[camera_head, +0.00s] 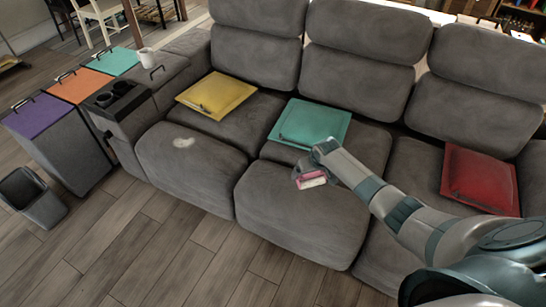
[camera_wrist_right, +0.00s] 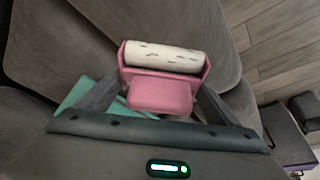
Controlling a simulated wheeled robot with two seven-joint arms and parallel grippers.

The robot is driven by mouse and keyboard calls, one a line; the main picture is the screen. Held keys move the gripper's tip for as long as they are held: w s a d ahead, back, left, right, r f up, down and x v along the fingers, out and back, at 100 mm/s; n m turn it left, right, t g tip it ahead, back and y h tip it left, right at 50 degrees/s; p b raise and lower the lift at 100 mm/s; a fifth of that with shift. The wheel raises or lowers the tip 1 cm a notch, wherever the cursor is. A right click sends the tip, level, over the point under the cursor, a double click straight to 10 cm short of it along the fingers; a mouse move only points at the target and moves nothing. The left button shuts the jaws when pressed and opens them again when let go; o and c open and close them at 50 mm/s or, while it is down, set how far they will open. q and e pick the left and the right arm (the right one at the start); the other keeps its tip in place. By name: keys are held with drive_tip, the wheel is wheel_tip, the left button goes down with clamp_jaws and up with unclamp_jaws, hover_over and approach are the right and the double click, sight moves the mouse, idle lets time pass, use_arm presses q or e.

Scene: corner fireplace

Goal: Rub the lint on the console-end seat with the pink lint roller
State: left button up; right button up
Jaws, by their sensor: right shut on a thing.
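The pink lint roller (camera_head: 310,181) with its white roll is in my right gripper (camera_head: 301,172), above the front of the middle seat. In the right wrist view the gripper (camera_wrist_right: 160,108) is shut on the roller's pink handle (camera_wrist_right: 160,95), and the white roll (camera_wrist_right: 164,56) points away from it with dark specks on it. The whitish lint (camera_head: 183,142) lies on the front of the console-end seat (camera_head: 196,170), to the left of the roller and apart from it. My left gripper is not in view.
A yellow cushion (camera_head: 216,95), a teal cushion (camera_head: 310,124) and a red cushion (camera_head: 480,178) lie on the sofa seats. The console (camera_head: 125,101) holds a white mug (camera_head: 146,56). Lidded bins (camera_head: 60,140) and a dark open bin (camera_head: 33,197) stand at the left. The floor in front is clear.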

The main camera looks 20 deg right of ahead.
drive_tip(key=s+a+r+n, duration=0.1)
drive_tip(key=s+a+r, duration=0.2)
drive_tip(key=a+r, duration=1.05)
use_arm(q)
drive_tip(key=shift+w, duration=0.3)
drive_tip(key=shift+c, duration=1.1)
use_arm(e)
drive_tip(key=s+a+r, duration=0.8)
drive_tip(key=s+r, duration=0.4)
drive_tip(key=shift+s+a+r, duration=0.2)
drive_tip(key=shift+s+a, duration=0.05)
drive_tip(key=shift+a, duration=0.05)
